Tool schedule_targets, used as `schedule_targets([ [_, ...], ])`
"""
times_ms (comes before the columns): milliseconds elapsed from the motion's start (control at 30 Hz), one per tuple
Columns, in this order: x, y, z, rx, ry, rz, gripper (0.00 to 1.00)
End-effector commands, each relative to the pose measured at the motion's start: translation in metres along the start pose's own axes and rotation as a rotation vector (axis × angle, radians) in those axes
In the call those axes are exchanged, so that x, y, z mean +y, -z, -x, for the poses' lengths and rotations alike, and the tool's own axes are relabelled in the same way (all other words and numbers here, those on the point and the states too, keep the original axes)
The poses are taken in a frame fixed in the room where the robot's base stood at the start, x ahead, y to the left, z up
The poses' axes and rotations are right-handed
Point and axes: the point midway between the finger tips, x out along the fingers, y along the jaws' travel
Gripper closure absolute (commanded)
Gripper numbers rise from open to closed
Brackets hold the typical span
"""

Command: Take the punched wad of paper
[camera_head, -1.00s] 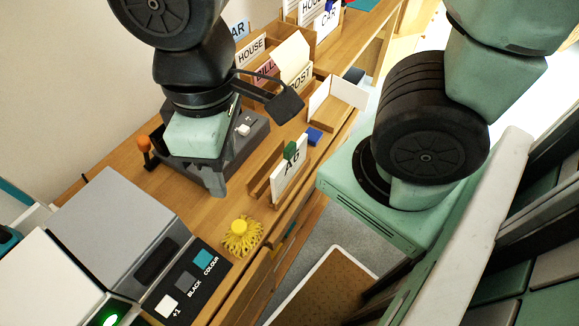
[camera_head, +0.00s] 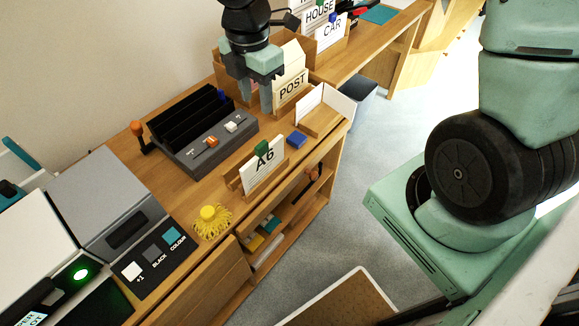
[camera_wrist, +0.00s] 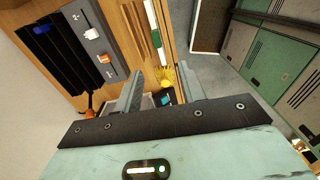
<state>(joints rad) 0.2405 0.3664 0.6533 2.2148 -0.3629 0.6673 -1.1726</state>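My gripper (camera_head: 255,98) hangs over the back of the desk, between the dark grey device and the POST tray in the head view. In the wrist view its two fingers (camera_wrist: 161,90) stand apart with nothing held between them. The dark grey device (camera_head: 215,150) has black ridged slots, an orange and a white slider on its front and an orange-knobbed lever at its left; it also shows in the wrist view (camera_wrist: 88,35). I cannot make out a punched wad of paper for certain in either view.
An A6 card holder (camera_head: 262,170), a blue block (camera_head: 297,139) and a yellow tasselled object (camera_head: 212,220) stand along the front edge. The POST tray (camera_head: 291,88) and other labelled trays stand behind. A grey machine with buttons (camera_head: 108,215) fills the left.

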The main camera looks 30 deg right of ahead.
Motion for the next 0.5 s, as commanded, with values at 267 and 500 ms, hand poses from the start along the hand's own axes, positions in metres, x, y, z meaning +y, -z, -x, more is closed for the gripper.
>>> schedule_targets([
  [267,0.004,-0.005,-0.034,0.004,0.001,0.048,0.60],
  [500,0.005,-0.004,-0.085,0.003,0.001,0.046,0.60],
])
